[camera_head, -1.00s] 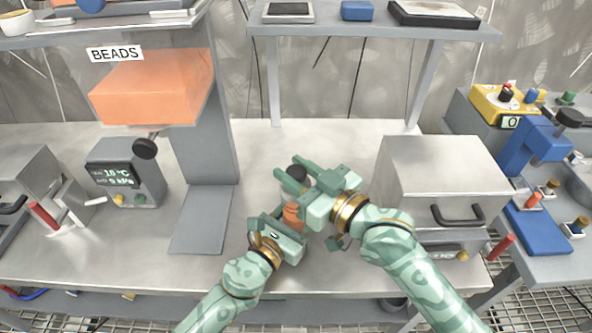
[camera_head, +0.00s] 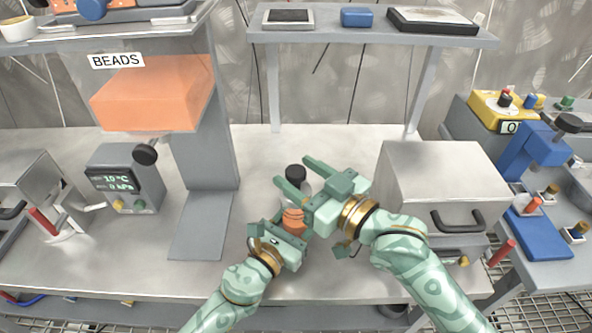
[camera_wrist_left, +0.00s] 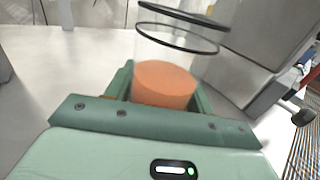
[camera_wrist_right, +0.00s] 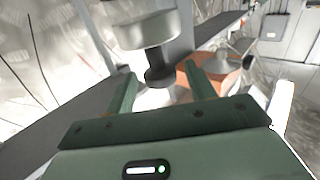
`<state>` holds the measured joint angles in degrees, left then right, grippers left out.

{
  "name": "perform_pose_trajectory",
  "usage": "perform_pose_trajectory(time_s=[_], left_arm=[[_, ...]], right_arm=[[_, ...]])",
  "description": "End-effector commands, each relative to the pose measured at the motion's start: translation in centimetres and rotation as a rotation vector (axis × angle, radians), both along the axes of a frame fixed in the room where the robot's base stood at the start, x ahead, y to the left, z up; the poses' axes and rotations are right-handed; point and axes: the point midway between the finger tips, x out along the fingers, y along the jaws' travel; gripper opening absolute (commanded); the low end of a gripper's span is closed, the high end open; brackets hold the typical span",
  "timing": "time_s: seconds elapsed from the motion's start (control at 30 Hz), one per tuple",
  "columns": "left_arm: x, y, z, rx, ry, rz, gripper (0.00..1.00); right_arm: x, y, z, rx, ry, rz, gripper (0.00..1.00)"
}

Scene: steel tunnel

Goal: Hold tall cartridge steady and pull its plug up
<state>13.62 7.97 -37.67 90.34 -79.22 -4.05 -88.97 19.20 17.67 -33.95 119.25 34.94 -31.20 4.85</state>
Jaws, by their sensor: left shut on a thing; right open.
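The tall cartridge (camera_head: 293,220) is a clear cylinder with orange filling, standing upright near the middle of the bench. The left wrist view shows its orange filling (camera_wrist_left: 165,84) and clear upper wall with black rings. Its black plug (camera_head: 295,172) sits at the top. My left gripper (camera_head: 290,226) is shut around the cartridge's lower part. My right gripper (camera_head: 293,171) is open, its fingers spread on either side of the plug in the head view. In the right wrist view, a dark stem under a wide grey cap shows between the fingers; I cannot tell whether they touch it.
A steel box (camera_head: 440,180) with a black handle stands right of my right gripper. The orange BEADS hopper (camera_head: 155,95) on its grey post is at left, beside a small display unit (camera_head: 122,180). A shelf (camera_head: 370,33) spans the back. Bench behind the cartridge is clear.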

Motion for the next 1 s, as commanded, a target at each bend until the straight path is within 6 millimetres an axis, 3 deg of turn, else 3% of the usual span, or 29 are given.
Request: perform_pose_trajectory(time_s=[0.3, 0.43, 0.93, 0.97, 1.0], left_arm=[[0.0, 0.0, -0.1, 0.001, 0.002, 0.000, 0.26], [0.0, 0.0, -0.1, 0.001, 0.002, 0.000, 0.26], [0.0, 0.0, -0.1, 0.001, 0.001, -0.001, 0.26], [0.0, 0.0, -0.1, 0.001, 0.001, -0.001, 0.59], [0.0, 0.0, -0.1, 0.001, 0.001, 0.000, 0.70]], right_arm=[[-5.2, -5.1, -0.2, -0.004, 0.004, 0.001, 0.55], [-6.6, -6.6, -0.2, -0.003, 0.003, 0.000, 0.55], [-7.5, -7.5, 0.0, 0.000, 0.000, 0.001, 0.55], [-7.5, -7.5, 0.0, 0.000, 0.000, 0.001, 0.55], [-7.5, -7.5, 0.0, 0.000, 0.000, 0.001, 0.55]])
